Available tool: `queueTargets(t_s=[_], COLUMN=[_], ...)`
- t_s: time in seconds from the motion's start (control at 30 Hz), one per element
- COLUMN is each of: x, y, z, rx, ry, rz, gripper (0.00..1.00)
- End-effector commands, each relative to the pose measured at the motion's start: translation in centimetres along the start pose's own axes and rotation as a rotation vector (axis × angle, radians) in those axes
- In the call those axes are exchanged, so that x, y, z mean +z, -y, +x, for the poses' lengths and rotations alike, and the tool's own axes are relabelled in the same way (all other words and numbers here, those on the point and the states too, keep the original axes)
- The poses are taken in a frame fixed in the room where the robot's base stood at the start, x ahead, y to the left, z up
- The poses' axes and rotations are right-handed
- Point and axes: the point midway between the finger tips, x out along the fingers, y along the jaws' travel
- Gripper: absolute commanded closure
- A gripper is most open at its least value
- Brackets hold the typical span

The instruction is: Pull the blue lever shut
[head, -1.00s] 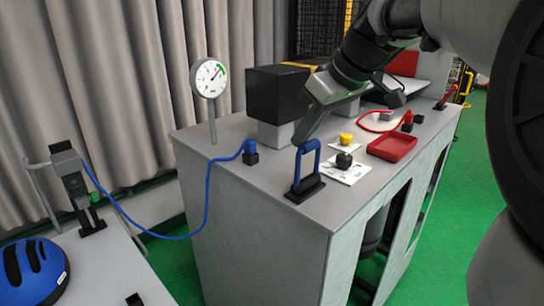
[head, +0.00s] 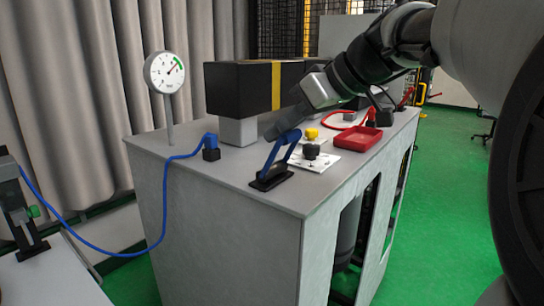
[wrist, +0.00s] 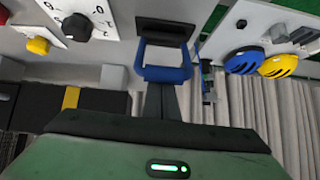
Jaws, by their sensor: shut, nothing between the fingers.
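The blue lever (head: 278,153) stands on a black base (head: 271,179) near the front corner of the grey cabinet top. In the head view it leans to the right, toward the back of my gripper (head: 275,131). In the wrist view the lever is a blue loop (wrist: 166,73) on its black base (wrist: 165,30), right at the fingers of my gripper (wrist: 162,88). The fingers are shut with nothing between them. They are at the lever's crossbar; whether they touch it I cannot tell.
A black box with a yellow band (head: 240,90) stands behind. A gauge (head: 164,73) and blue plug (head: 210,142) are at left.

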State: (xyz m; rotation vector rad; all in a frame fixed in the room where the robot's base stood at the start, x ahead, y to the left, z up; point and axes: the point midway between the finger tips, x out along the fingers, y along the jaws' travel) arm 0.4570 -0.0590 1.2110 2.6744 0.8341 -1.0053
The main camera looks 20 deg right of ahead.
Motion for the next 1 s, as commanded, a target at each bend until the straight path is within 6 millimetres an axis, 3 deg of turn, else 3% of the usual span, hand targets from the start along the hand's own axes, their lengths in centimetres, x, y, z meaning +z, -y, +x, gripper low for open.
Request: queueTargets(t_s=[0.03,0.47,1.0], x=[0.7,0.6,-0.5], y=[1.3,1.1,0.9], z=[-3.2,-4.2,-15.5], rx=[0.029,0.03,0.011], ry=[-0.012,-0.012,-0.005], rz=[-0.023,-0.02,-0.016], gripper=[1.0,1.0,1.0])
